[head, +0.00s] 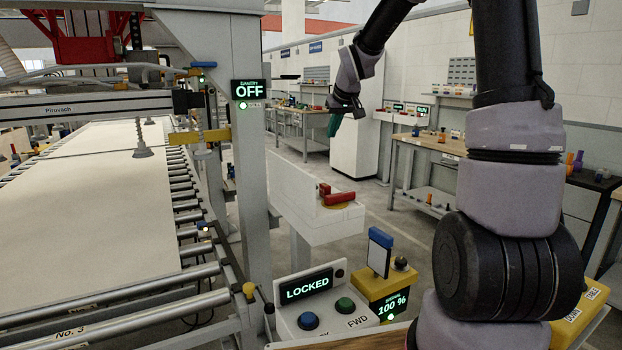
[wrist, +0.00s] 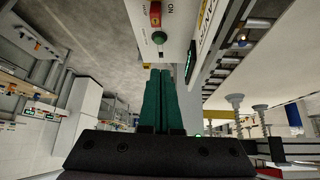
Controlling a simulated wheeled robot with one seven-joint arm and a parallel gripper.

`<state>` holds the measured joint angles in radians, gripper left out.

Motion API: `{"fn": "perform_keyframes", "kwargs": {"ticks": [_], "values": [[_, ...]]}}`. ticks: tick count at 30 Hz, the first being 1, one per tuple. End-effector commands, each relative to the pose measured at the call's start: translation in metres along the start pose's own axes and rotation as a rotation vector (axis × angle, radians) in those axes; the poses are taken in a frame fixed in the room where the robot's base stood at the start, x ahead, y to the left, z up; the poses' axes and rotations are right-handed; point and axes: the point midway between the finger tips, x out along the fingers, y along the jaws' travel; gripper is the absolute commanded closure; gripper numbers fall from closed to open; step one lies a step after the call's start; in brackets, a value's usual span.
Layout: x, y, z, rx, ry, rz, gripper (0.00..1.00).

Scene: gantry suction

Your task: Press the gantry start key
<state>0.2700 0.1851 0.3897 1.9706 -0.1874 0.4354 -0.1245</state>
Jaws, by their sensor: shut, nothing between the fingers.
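My gripper (head: 334,128) is shut and empty, its green fingers pointing down in the head view. In the wrist view the shut fingers (wrist: 161,72) point toward a white panel with a round green key (wrist: 158,38). The fingertips appear below that key in the picture, with a gap between them. In the head view the white control box (head: 310,222) carries a red switch (head: 338,198); I do not see the green key there. I cannot read a start label on the key.
A grey post holds a gantry display (head: 249,89) reading OFF. A nearer console with a LOCKED display (head: 307,287) has blue (head: 308,320) and green (head: 345,305) buttons. A yellow box (head: 388,292) reads 100 %. The roller conveyor (head: 190,284) with a large pale sheet fills the left.

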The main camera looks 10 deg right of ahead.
Motion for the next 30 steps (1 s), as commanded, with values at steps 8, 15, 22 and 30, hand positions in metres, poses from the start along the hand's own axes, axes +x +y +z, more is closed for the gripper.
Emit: {"fn": "perform_keyframes", "kwargs": {"ticks": [8, 15, 22, 30], "values": [[0.113, 0.007, -0.034, -0.069, 0.055, -0.103, 1.0], [0.139, 0.01, -0.043, -0.08, 0.084, -0.13, 1.0], [0.139, 0.009, -0.042, -0.081, 0.084, -0.13, 1.0], [0.154, 0.006, -0.043, -0.081, 0.082, -0.133, 1.0]]}}
